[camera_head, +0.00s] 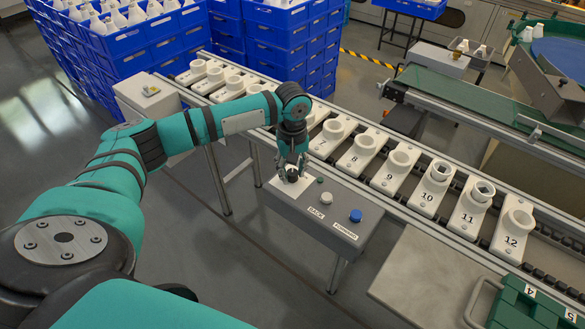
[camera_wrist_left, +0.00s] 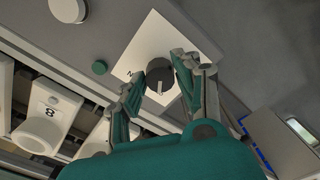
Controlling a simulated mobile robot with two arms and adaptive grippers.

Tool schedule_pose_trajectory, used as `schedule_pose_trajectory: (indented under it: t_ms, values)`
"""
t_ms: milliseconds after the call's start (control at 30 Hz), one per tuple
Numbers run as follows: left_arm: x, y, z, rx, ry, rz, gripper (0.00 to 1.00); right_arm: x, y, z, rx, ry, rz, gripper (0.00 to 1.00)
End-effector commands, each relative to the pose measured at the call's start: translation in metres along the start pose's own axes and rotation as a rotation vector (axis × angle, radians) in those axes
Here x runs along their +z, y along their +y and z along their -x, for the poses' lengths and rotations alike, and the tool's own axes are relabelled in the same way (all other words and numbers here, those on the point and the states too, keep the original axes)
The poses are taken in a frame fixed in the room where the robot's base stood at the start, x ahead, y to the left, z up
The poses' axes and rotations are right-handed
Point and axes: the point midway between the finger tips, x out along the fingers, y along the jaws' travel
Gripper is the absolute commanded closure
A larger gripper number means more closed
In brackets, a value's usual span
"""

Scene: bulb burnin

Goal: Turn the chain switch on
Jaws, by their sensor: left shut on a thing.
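The chain switch is a dark round knob (camera_wrist_left: 160,76) with a light pointer line, on a white plate (camera_wrist_left: 150,42) of the grey control box. In the left wrist view my left gripper (camera_wrist_left: 158,84) has its fingers on both sides of the knob and is shut on it. In the head view my left gripper (camera_head: 292,172) reaches down onto the white plate (camera_head: 303,185) at the box's left end, and its fingers partly hide the knob. The pointer's exact setting is hard to read. My right gripper is not in view.
The control box (camera_head: 310,214) also has a green button (camera_head: 320,180), a white button (camera_head: 326,198) labelled BACK and a blue button (camera_head: 355,215) labelled FORWARD. Behind runs a chain conveyor with numbered white sockets (camera_head: 398,166). A green case (camera_head: 530,305) sits at the lower right.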

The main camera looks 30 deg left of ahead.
Motion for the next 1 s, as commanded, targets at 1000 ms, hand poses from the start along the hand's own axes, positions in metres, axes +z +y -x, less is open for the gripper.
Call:
schedule_pose_trajectory:
  t_ms: [1000]
  values:
    - [0.001, -0.001, 0.003, -0.003, -0.005, -0.754, 1.0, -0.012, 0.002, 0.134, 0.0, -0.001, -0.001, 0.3]
